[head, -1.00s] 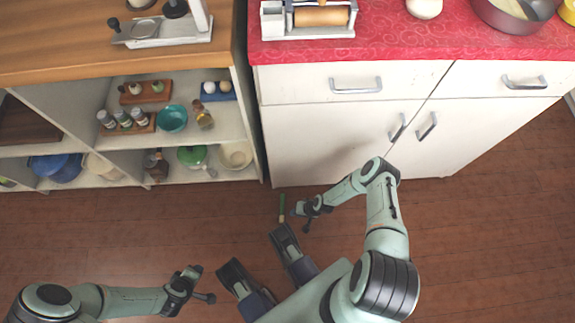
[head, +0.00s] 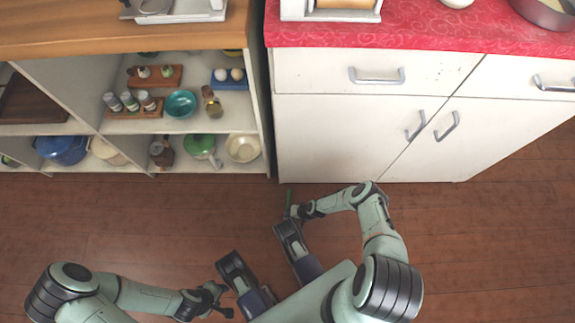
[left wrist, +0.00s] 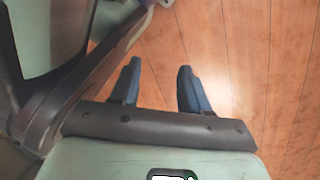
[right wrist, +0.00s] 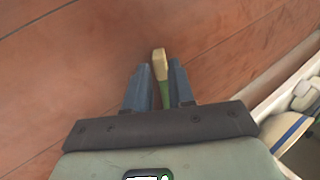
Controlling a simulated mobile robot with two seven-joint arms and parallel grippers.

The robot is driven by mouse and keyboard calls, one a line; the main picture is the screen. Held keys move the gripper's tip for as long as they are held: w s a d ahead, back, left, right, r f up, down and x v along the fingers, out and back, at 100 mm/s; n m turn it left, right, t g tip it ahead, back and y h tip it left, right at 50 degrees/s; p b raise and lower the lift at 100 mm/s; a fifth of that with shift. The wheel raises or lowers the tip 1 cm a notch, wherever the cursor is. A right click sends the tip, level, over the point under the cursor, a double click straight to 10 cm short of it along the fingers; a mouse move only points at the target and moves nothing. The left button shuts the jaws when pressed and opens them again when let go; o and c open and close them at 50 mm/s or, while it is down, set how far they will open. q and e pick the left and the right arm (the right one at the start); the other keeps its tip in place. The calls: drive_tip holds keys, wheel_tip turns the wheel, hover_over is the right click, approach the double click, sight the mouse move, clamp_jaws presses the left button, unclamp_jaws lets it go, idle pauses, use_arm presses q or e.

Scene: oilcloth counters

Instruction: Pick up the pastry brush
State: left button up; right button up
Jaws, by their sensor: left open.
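The pastry brush, with a green handle and a pale cream tip (right wrist: 158,64), stands between the fingers of my right gripper (right wrist: 160,84) in the right wrist view. The fingers are closed in on its handle. In the head view the green of the brush (head: 289,196) shows at my right gripper (head: 293,211), low in front of the white cabinet. My left gripper (head: 218,298) is at the lower middle of the head view. In the left wrist view it is open and empty (left wrist: 157,80), over bare floor.
An open shelf unit (head: 262,120) holds a teal bowl (head: 181,103), a green-lidded pot (head: 200,146), a blue pot (head: 62,150) and small bottles. A white cabinet (head: 340,140) with a red top (head: 430,30) stands at right. The wooden floor (head: 130,220) in front is clear.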

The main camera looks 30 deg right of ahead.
drive_tip(key=shift+b+x, duration=0.55)
drive_tip(key=shift+x, duration=0.7)
clamp_jaws()
use_arm(q)
drive_tip(key=s, duration=0.1)
drive_tip(key=s+f+g, duration=0.1)
drive_tip(key=shift+s+a+f, duration=0.15)
drive_tip(key=shift+s+a, duration=0.05)
drive_tip(key=shift+s, duration=0.2)
drive_tip(key=shift+s, duration=0.15)
use_arm(e)
drive_tip(key=shift+r, duration=0.15)
